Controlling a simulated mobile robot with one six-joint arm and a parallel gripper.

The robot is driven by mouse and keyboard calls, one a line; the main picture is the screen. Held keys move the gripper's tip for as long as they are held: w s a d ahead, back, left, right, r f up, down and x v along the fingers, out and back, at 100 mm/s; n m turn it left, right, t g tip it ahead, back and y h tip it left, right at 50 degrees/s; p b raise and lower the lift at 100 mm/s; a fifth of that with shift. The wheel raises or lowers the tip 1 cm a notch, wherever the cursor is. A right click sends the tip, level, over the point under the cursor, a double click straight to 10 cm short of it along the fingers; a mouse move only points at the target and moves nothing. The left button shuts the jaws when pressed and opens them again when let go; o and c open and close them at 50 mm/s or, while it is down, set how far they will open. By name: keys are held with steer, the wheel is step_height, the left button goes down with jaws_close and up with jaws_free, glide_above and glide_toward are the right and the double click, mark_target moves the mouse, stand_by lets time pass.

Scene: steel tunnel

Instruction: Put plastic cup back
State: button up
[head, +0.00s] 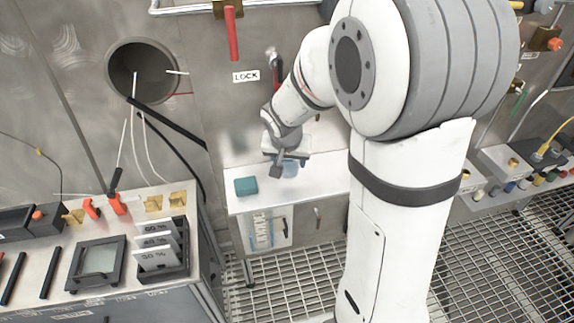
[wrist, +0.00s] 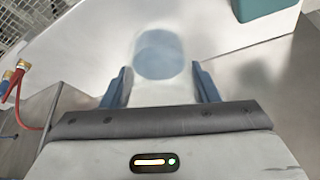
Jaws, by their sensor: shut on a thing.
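The plastic cup (wrist: 158,55) is translucent and bluish. In the wrist view it sits between the two blue fingers of my gripper (wrist: 162,85), which is shut on it. In the head view the cup (head: 289,170) shows as a small pale blue shape just under my gripper (head: 284,163), over the white tabletop (head: 325,172). My gripper partly hides it there. I cannot tell whether the cup touches the tabletop.
A teal block (head: 246,186) lies on the tabletop left of the cup; it also shows in the wrist view (wrist: 262,8). A control desk (head: 40,270) with red-handled levers stands at left. A red handle (head: 231,35) hangs on the wall above. Grated floor lies in front.

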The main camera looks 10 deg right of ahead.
mark_target(288, 169)
step_height(288, 169, down, 3)
steer(key=shift+w+f, duration=0.2)
steer(key=shift+f, duration=0.1)
steer(key=shift+f, duration=0.15)
steer(key=o, duration=1)
steer(key=shift+o, duration=0.2)
